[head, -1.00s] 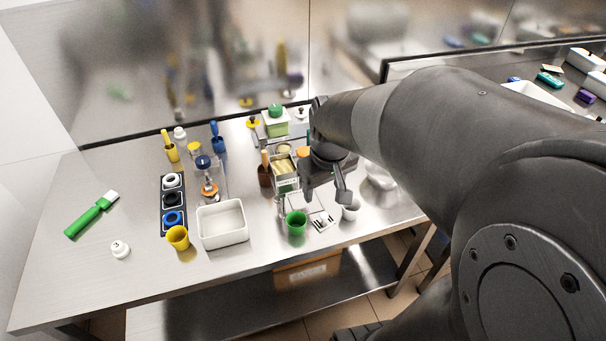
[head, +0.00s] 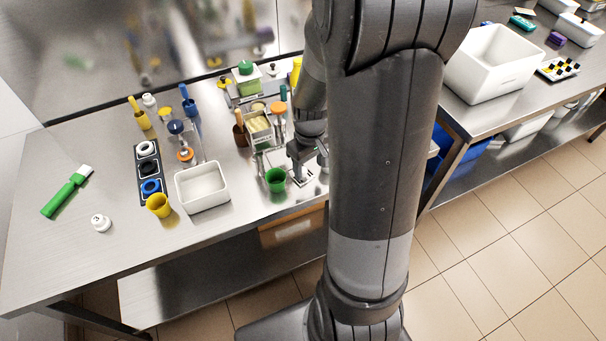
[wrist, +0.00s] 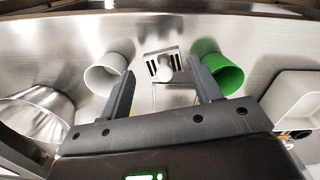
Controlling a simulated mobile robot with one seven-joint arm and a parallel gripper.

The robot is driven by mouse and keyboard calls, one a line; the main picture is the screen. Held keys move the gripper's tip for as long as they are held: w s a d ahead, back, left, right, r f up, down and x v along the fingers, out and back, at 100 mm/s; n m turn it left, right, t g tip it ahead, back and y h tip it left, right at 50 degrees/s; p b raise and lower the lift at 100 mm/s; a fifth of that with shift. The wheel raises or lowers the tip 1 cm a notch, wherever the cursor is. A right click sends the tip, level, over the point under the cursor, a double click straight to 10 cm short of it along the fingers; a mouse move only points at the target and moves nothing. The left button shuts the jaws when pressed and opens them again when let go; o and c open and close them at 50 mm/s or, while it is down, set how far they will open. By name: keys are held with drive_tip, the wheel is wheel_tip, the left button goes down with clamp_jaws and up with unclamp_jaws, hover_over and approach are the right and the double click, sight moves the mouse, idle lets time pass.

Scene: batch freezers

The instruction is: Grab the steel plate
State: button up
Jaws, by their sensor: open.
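My gripper (head: 308,168) is open and points down over the front right part of the steel table. In the wrist view its two fingers (wrist: 162,72) stand apart with nothing gripped. Between and beyond the fingertips lies a small pale slotted piece (wrist: 162,62) with dark slots and a round knob-like part. A thin, faint square outline (wrist: 172,97) shows nearer, between the fingers; it may be the edge of a flat steel plate, but it blends with the shiny tabletop. I cannot tell for sure which piece is the steel plate. In the head view my arm partly hides this spot.
A green cup (wrist: 219,72) and a white cup (wrist: 108,74) stand close on either side of the fingers. A shiny metal bowl (wrist: 38,115) and a white bin (head: 203,188) lie farther out. A rack of bottles (head: 258,130) stands behind.

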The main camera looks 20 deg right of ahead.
sight(308, 180)
drive_tip(key=shift+w+f, duration=0.2)
drive_tip(key=shift+f, duration=1.15)
drive_tip(key=shift+w+f, duration=0.15)
drive_tip(key=shift+f, duration=1.15)
drive_tip(key=shift+c, duration=0.4)
drive_tip(key=c, duration=0.6)
